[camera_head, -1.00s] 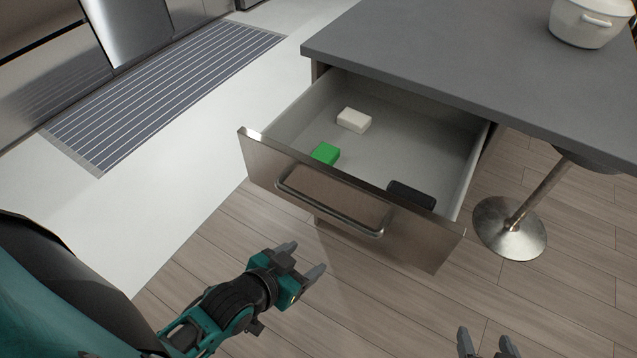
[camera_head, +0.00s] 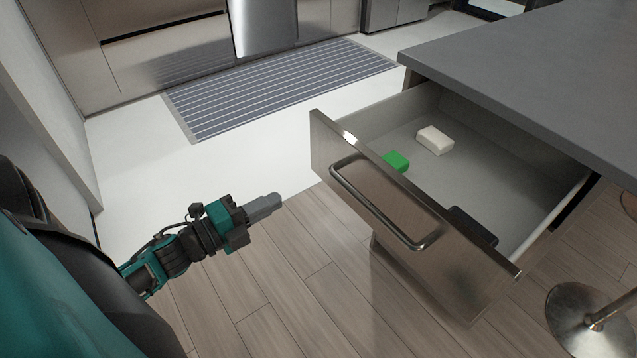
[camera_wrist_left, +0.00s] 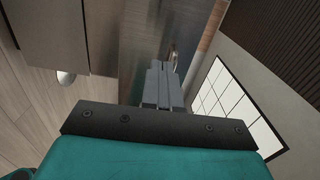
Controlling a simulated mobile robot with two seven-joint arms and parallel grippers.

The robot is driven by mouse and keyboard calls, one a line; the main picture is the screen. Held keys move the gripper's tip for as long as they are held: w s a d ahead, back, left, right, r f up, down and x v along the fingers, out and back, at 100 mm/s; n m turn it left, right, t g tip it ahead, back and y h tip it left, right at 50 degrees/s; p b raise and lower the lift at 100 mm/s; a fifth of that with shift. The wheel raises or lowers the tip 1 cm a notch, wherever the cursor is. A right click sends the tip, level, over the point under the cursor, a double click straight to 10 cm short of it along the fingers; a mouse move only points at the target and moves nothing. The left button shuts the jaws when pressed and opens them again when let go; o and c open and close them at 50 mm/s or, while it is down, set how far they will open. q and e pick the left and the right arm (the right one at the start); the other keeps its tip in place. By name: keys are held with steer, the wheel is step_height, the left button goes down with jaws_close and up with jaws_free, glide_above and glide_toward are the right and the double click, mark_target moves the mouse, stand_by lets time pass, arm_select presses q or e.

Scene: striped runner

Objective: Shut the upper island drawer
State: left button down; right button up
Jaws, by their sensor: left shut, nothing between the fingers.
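The upper island drawer (camera_head: 465,235) stands pulled far out from under the grey countertop, with a steel front and a bar handle (camera_head: 375,205). Inside lie a green block (camera_head: 396,161), a white block (camera_head: 435,140) and a dark object (camera_head: 472,225) close behind the front. My left gripper (camera_head: 266,204) is shut and empty, left of the drawer front and apart from it, over the floor. Its closed fingers also show in the left wrist view (camera_wrist_left: 161,85). My right gripper is out of view.
The grey island top (camera_head: 540,85) overhangs the drawer at the right. A stool's round metal base (camera_head: 590,318) stands on the floor at lower right. A striped runner (camera_head: 280,88) lies at the back. The wood floor before the drawer is clear.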

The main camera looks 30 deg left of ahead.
arm_select(q)
steer(key=b, duration=0.1)
glide_toward(338, 168)
steer(key=shift+m, duration=0.3)
steer(key=x, duration=0.6)
steer(key=shift+w+d, duration=0.1)
steer(key=shift+w, duration=0.3)
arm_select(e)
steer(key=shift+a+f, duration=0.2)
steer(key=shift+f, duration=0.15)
arm_select(q)
steer(key=shift+w, duration=0.15)
